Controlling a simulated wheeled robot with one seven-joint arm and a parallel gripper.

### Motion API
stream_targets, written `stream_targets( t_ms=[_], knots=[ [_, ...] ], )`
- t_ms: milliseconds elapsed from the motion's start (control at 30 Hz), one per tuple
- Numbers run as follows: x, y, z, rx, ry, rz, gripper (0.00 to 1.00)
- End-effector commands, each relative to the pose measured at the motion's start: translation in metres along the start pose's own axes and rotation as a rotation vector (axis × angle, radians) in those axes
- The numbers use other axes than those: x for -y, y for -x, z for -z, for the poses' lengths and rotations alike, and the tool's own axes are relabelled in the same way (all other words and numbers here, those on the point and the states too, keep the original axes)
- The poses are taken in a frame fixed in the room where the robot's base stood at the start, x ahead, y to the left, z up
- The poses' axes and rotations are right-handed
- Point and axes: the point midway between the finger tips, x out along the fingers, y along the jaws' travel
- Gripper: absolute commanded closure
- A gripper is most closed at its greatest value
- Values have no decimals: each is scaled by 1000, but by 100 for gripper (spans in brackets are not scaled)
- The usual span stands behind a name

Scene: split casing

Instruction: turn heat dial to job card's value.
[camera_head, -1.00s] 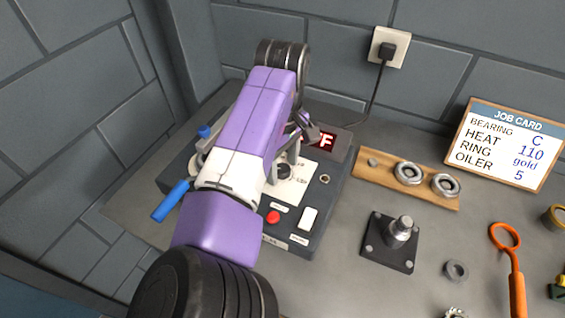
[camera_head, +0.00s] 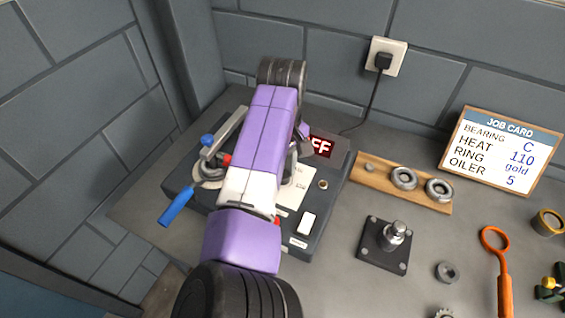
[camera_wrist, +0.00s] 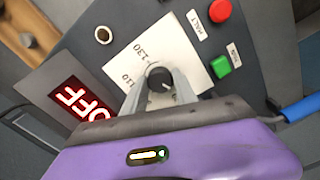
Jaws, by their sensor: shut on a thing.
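The heat dial (camera_wrist: 160,77) is a small dark knob with a light pointer mark, on a white scale plate (camera_wrist: 150,50) with 110 and 130 printed on it. My gripper (camera_wrist: 160,86) is shut on the dial, a grey finger on each side. In the head view my arm hides the dial and fingertips. The job card (camera_head: 502,150) reads bearing C, heat 110, ring gold, oiler 5. The red display (camera_wrist: 78,102) reads OFF; it also shows partly in the head view (camera_head: 321,147).
The dark control box (camera_head: 322,215) has a red button (camera_wrist: 220,10), a green button (camera_wrist: 221,67) and a blue-handled lever (camera_head: 176,204). To its right are a wooden rack (camera_head: 420,193) with metal rings, a black post plate (camera_head: 383,248) and an orange tool (camera_head: 497,245).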

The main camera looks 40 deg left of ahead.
Motion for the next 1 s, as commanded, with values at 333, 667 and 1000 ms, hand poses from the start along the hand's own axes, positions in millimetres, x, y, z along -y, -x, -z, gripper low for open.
stream_targets(
  t_ms=[333, 667, 1000],
  knots=[
    [0, 3, -2, 6, -265, 1, 100],
    [0, 1, -1, 4, -579, 0, 100],
    [0, 1, -1, 2, -903, 0, 100]
  ],
)
